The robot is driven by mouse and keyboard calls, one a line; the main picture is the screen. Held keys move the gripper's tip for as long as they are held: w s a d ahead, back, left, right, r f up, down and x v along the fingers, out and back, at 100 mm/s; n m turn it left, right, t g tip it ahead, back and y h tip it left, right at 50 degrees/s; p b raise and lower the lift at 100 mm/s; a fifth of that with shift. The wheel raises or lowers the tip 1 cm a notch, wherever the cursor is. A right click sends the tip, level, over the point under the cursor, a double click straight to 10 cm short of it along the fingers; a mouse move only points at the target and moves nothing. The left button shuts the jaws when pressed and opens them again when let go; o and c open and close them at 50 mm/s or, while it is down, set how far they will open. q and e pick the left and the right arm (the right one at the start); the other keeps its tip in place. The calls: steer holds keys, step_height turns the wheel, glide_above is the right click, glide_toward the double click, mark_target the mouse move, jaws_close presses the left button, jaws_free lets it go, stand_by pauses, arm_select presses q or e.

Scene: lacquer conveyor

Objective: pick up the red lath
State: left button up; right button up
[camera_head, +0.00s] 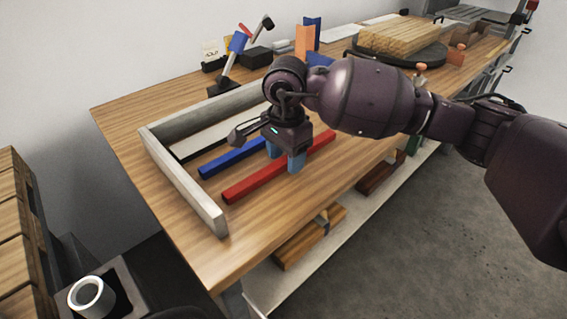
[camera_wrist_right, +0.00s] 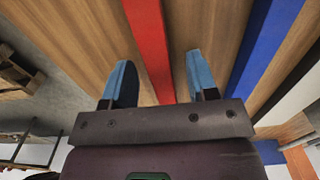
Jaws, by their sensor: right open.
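The red lath (camera_head: 250,184) lies on the wooden bench inside a low grey frame, at its front open side. In the right wrist view the red lath (camera_wrist_right: 148,40) runs between the two blue fingertips. My right gripper (camera_head: 284,156) points down over the lath, with its blue fingers apart; it also shows in the right wrist view (camera_wrist_right: 159,78). The lath lies nearer the left finger there, with a gap to each. I cannot tell how high the fingertips are above the bench. My left gripper is not in view.
A blue lath (camera_head: 222,163) lies behind the red one, with a white strip (camera_head: 205,137) beyond it. The grey frame (camera_head: 184,187) bounds the left and back. A turntable (camera_head: 398,52) bears a wooden block. Bare bench lies in front.

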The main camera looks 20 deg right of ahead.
steer(key=shift+f, duration=0.1)
jaws_close()
stand_by(0.3)
